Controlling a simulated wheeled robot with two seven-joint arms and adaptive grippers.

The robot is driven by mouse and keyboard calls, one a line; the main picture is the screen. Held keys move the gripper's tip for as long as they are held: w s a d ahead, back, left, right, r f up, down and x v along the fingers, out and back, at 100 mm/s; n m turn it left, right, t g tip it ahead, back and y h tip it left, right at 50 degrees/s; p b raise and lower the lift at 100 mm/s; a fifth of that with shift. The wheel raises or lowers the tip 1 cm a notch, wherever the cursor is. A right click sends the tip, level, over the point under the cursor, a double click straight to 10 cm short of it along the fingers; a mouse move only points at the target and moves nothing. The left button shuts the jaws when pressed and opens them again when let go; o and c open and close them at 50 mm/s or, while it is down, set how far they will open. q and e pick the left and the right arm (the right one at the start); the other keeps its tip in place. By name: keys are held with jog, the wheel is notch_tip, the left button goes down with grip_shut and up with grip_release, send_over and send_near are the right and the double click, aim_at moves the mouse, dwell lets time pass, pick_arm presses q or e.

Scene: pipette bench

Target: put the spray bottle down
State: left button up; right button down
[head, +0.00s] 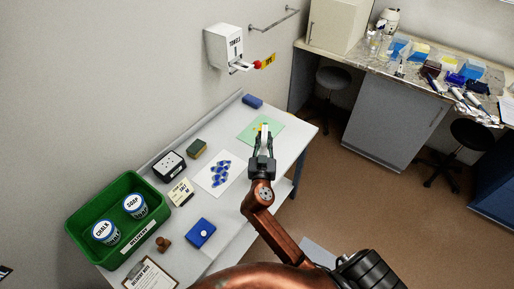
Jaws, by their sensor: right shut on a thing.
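My right gripper (262,145) reaches from the bottom of the head view over the far part of the white table. It is shut on a small, pale, narrow thing with a yellowish part (265,127), which seems to be the spray bottle. The fingers hide most of it. The bottle appears upright, over a light green mat (250,137). I cannot tell whether its base touches the mat. My left gripper is not in view.
A white sheet with blue shapes (207,181), a sponge (197,149), a black box (169,166), a blue box (201,233) and a green crate (75,222) with tubs share the white table (229,231). A blue block (252,101) lies beyond the mat. A towel dispenser (223,45) hangs above.

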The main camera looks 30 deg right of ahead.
aim_at(264, 152)
jog(key=w+f, duration=0.1)
jog(key=w+a+f, duration=0.1)
jog(key=f, duration=0.1)
jog(key=shift+w+a, duration=0.1)
jog(key=shift+w, duration=0.15)
notch_tip(264, 152, down, 3)
jog(key=shift+w+f, duration=0.15)
jog(key=shift+f, duration=0.05)
jog(key=shift+a, duration=0.1)
jog(key=shift+f, duration=0.1)
jog(key=shift+f, duration=0.1)
jog(key=c, duration=1.8)
grip_release()
